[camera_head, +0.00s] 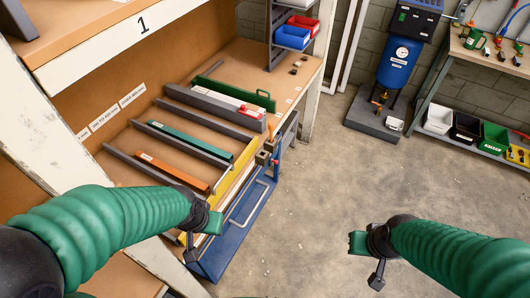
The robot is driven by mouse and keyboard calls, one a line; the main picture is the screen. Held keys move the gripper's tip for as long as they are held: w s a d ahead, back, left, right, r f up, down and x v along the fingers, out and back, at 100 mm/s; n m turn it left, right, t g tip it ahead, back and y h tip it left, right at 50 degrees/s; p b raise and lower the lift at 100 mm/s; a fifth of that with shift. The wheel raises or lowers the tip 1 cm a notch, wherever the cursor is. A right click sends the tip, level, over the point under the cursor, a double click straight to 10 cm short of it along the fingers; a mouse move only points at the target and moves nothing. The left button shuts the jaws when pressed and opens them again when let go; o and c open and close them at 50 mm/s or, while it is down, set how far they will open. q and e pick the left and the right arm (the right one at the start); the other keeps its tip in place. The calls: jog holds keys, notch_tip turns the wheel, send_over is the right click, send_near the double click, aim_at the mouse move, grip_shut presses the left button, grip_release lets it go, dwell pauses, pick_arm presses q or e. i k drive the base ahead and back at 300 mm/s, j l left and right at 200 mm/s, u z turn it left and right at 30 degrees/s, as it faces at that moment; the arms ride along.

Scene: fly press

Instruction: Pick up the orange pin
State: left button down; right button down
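The orange pin (172,172) is a long flat bar with a small white label. It lies in a slot between grey dividers on the brown workbench shelf, its near end by the yellow front rail. My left gripper (202,235) is in front of that near end, lower in the picture, with its fingers apart and nothing between them. The depth gap to the pin is hard to judge. My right gripper (367,258) hangs over the bare floor at the right, fingers apart and empty, far from the pin.
A blue panel with a handle (236,228) is at the bench front. Blue (291,37) and red bins stand behind.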

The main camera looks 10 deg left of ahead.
aim_at(271, 124)
jog(key=i+l+u, duration=0.25)
jog(key=i+l, duration=0.3)
jog(key=i+l+u, duration=0.2)
jog(key=i+l, duration=0.45)
jog(key=i+l+u, duration=0.25)
jog(key=i+l, duration=0.3)
jog(key=l, duration=0.2)
